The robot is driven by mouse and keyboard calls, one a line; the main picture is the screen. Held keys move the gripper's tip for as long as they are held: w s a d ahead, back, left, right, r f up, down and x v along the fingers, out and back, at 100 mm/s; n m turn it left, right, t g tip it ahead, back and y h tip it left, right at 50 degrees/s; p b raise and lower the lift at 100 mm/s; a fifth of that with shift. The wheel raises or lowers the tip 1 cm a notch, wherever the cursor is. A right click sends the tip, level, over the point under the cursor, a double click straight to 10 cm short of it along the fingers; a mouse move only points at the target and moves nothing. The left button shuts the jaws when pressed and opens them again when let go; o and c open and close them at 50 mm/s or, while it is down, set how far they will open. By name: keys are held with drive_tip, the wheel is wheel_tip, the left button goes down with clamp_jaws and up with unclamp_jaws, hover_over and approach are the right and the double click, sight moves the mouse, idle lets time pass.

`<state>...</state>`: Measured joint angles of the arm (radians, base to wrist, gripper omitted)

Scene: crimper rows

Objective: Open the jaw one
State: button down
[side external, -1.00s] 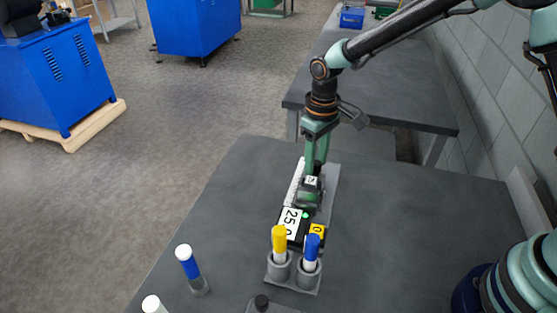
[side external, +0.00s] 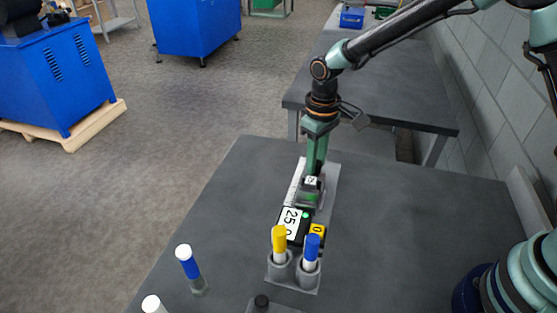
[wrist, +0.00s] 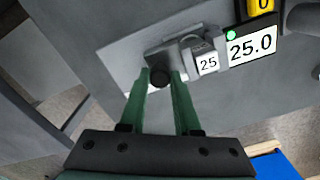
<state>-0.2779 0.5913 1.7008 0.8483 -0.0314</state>
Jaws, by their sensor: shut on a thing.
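A measuring device lies on a grey plate (wrist: 128,58). Its display (wrist: 251,46) reads 25.0, with a small green light at its corner. The jaw carries a round dark knob (wrist: 159,78). In the wrist view my gripper (wrist: 161,80) has its two green fingers on either side of the knob, shut on it. In the side view my gripper (side external: 312,180) points down at the device and hides part of the jaw.
A grey holder (side external: 293,276) with a yellow-capped marker (side external: 279,242) and a blue-capped marker (side external: 312,250) stands in front of the device. A yellow tag (side external: 317,229) marked 0 is beside the display. Another blue-and-white marker (side external: 188,262) stands at left. The table right of the device is clear.

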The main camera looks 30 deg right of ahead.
idle(0.9)
drive_tip(key=shift+w+d+r, duration=0.1)
drive_tip(key=shift+w+d, duration=0.7)
drive_tip(key=shift+w, duration=0.2)
drive_tip(key=c, duration=0.9)
unclamp_jaws()
wheel_tip(320, 180, up, 12)
drive_tip(key=shift+s, duration=0.1)
